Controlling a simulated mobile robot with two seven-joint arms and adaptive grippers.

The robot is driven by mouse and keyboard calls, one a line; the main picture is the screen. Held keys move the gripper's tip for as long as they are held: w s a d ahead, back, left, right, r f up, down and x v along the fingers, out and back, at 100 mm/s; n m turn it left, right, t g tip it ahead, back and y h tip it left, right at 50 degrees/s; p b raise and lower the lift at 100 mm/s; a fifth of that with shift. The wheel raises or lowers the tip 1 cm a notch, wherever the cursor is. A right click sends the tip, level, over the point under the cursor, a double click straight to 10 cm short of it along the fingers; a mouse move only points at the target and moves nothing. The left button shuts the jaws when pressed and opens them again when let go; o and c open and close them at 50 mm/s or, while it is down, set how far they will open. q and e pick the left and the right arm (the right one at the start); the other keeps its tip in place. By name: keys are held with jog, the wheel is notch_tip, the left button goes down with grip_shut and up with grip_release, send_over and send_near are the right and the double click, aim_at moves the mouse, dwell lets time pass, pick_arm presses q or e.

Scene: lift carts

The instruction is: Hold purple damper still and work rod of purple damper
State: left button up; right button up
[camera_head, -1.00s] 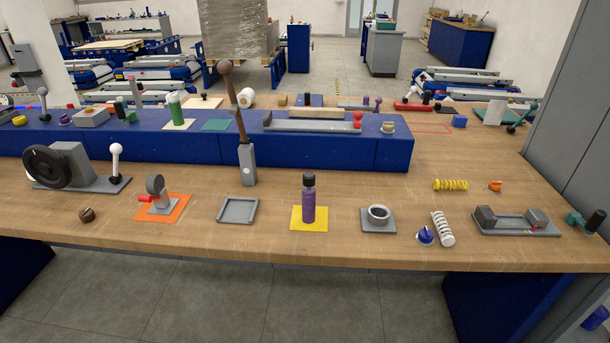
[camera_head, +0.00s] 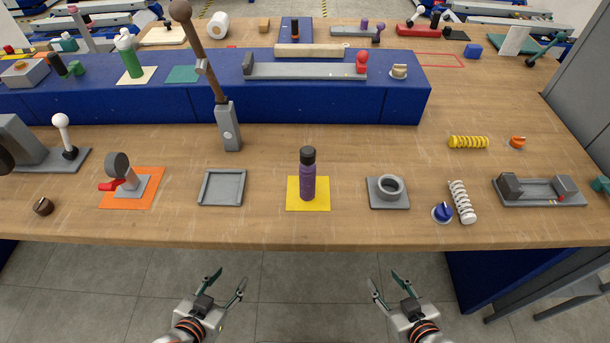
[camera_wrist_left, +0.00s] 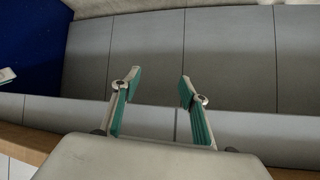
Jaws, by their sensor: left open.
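The purple damper appears to be the upright purple cylinder with a black top (camera_head: 308,184) on a yellow square mat (camera_head: 322,203), near the middle of the bench front. No separate rod can be made out on it. My left gripper (camera_head: 229,279) is open and empty, in front of the bench edge and lower left of the damper. In the left wrist view its two fingers (camera_wrist_left: 160,82) are spread, with only floor between them. My right gripper (camera_head: 385,278) is open and empty, in front of the edge and lower right of the damper. Neither gripper touches anything.
A grey square tray (camera_head: 222,202) stands left of the damper, and a grey ring on a plate (camera_head: 388,204) right of it. A tall lever (camera_head: 228,128) rises behind left. A long blue riser (camera_head: 330,108) crosses behind. Bare wood surrounds the yellow mat.

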pick_arm(q)
jog(key=w+d+r+n+h, duration=0.1)
jog(key=d+r+h, duration=0.35)
jog(key=d, duration=0.45)
jog(key=d+r+n+h, duration=0.1)
jog(key=d+r+h, duration=0.3)
jog(key=d, duration=0.5)
jog(key=s+d+r+m+g+h, duration=0.25)
jog(key=s+d+r+h, duration=0.25)
jog(key=s+d+r, duration=0.4)
jog(key=n+t+y, duration=0.2)
jog(key=t+y, duration=0.7)
jog(key=y, duration=0.2)
send_near(305, 183)
jog(key=shift+d, duration=0.2)
jog(key=shift+y, duration=0.35)
jog(key=x, duration=1.2)
jog(key=shift+r, duration=0.1)
jog(key=c, duration=0.4)
